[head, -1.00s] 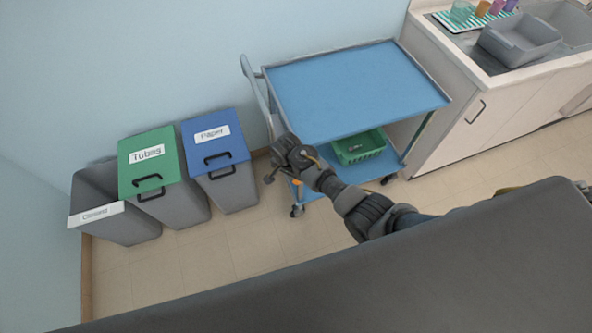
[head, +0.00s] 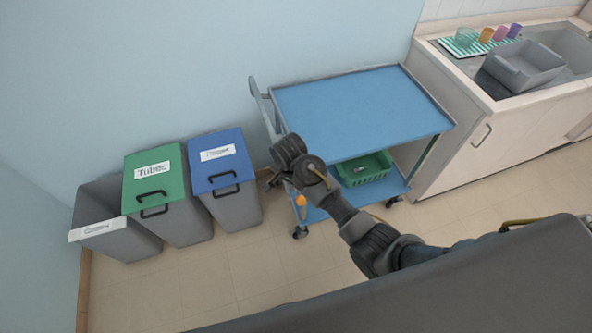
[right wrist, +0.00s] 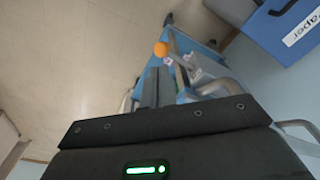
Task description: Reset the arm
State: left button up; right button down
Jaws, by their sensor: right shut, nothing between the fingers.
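My right arm reaches in from the lower right of the head view, in front of the blue cart (head: 360,105). Its black gripper (right wrist: 152,74) shows in the right wrist view with its two fingers together and nothing between them. In the head view the arm's end lies over the cart's left side, and the fingers are hard to make out there. An orange round thing (right wrist: 161,48) is just beyond the fingertips in the right wrist view; I cannot tell whether they touch. My left gripper is not in view.
Left of the cart stand a blue-lidded paper bin (head: 222,160), a green-lidded bin (head: 153,180) and an open grey bin (head: 97,207). A green basket (head: 363,169) sits on the cart's lower shelf. A sink counter (head: 470,125) is at right. The cart's top is empty.

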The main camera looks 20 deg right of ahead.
jog(key=s+d+f+n+b, duration=0.2)
jog(key=s+f, duration=0.3)
jog(key=f, duration=0.5)
jog(key=s+d+f+n+b, duration=0.15)
jog(key=s+f, duration=0.35)
jog(key=f, duration=0.5)
jog(key=s+d+f+n+b, duration=0.25)
jog(key=s+f, duration=0.25)
jog(key=f, duration=0.4)
jog(key=s+d+f+n+b, duration=0.1)
jog(key=s+d+f+n, duration=0.1)
jog(key=s+f, duration=0.4)
jog(key=s+d+f+n+b, duration=0.1)
jog(key=s+d+f, duration=0.3)
jog(key=s, duration=1)
jog(key=s+d+f+n+b, duration=0.1)
jog(key=s+d+f+n, duration=0.1)
jog(key=s+f, duration=0.5)
jog(key=s+d, duration=0.1)
jog(key=s, duration=0.2)
jog(key=shift+d+f+n+y+b, duration=0.3)
jog(key=shift+d+y+b, duration=0.05)
jog(key=shift+d+y, duration=0.05)
